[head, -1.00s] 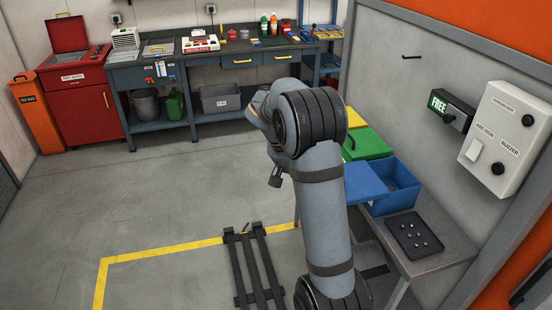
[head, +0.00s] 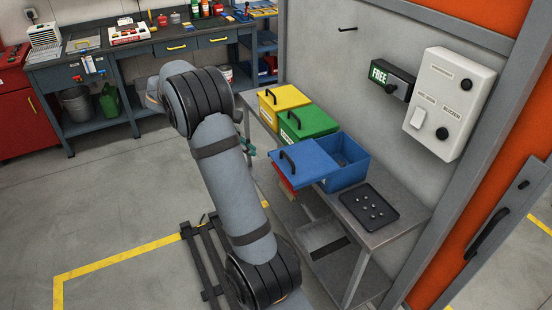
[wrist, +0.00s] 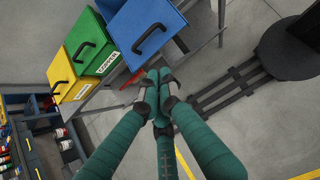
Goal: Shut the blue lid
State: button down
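The blue lid (head: 305,158) is a flat panel with a black handle. It sticks out to the left of the blue bin (head: 350,174), whose inside shows open. The lid also fills the top middle of the wrist view (wrist: 140,22), its handle facing up toward the camera. My gripper (wrist: 158,76) has teal fingers with grey tips that are together, with nothing seen between them. It is just below the lid's lower edge in the wrist view; I cannot tell whether it touches. In the head view my arm hides most of the gripper.
A green bin (head: 307,124) and a yellow bin (head: 284,103), both lidded with black handles, stand beside the blue one. A dark tray (head: 369,205) with small parts lies on the bench. Something red (wrist: 133,75) shows under the blue lid. Open floor (head: 110,200) lies to the left.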

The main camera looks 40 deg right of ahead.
aim_at(278, 158)
jog(key=shift+s+d+r+p+x, duration=0.1)
jog(key=shift+d+r+p+x, duration=0.2)
jog(key=shift+x, duration=1.6)
jog(key=shift+s+d+r+p+x, duration=0.1)
jog(key=shift+d+r+p+x, duration=0.2)
jog(key=shift+x, duration=1.6)
jog(key=shift+s+d+r+p+x, duration=0.1)
jog(key=shift+d+r+p+x, duration=0.2)
jog(key=shift+x, duration=1.6)
jog(key=shift+f, duration=0.1)
jog(key=shift+d, duration=0.1)
